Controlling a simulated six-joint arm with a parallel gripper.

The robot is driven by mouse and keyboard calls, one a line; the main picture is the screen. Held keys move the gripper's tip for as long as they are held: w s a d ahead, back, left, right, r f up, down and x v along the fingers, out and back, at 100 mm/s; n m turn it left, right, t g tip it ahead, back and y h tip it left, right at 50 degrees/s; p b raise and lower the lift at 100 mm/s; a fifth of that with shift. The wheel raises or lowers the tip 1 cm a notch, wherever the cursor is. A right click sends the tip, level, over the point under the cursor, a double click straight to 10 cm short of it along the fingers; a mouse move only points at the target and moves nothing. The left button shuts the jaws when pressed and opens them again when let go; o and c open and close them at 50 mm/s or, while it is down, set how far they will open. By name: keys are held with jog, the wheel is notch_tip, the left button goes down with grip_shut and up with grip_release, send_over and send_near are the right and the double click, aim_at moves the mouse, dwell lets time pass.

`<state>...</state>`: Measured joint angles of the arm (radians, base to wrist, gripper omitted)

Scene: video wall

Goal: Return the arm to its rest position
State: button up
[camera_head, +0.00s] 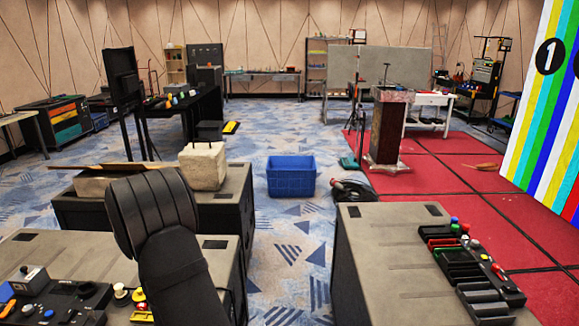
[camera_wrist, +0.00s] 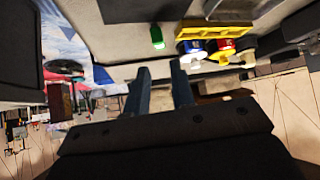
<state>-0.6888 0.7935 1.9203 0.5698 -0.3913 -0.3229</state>
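My gripper (camera_wrist: 161,72) shows in the wrist view, with its two grey fingers apart and nothing visible between them. The wrist view is turned over, with a worktop along its upper part. In the head view my dark arm (camera_head: 165,235) rises over the left front desk. My gripper cannot be made out in the head view.
In the wrist view, a yellow rack (camera_wrist: 213,30) with coloured caps and a green piece (camera_wrist: 157,37) lie beyond the fingers. In the head view, a control panel (camera_head: 60,305) sits front left. A blue crate (camera_head: 291,178) stands on the floor. A right desk (camera_head: 385,260) holds black trays.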

jog(key=x, duration=0.8)
jog(key=shift+w+f, duration=0.15)
jog(key=shift+w, duration=0.1)
notch_tip(320, 180, up, 4)
jog(key=shift+d+r, duration=0.1)
jog(key=shift+r, duration=0.15)
jog(key=d+r, duration=0.6)
jog(key=d, duration=0.6)
jog(key=s+d+f+m+h, duration=0.1)
jog(key=d+f+m, duration=0.1)
jog(key=d, duration=1.1)
jog(key=s+d+f+m+h, duration=0.1)
jog(key=d+f+m+h, duration=0.1)
jog(key=d, duration=1.2)
jog(key=shift+f+m+t+h, duration=0.3)
jog(key=shift+f+t, duration=0.1)
jog(key=shift+f, duration=0.5)
jog(key=shift+s, duration=0.15)
jog(key=w+a+r+n+y, duration=0.1)
jog(key=a, duration=0.7)
jog(key=w+a+r+n+y, duration=0.1)
jog(key=w+a+r, duration=0.1)
jog(key=a, duration=0.7)
jog(key=shift+a+r+n, duration=0.2)
jog(key=shift+a+n, duration=0.1)
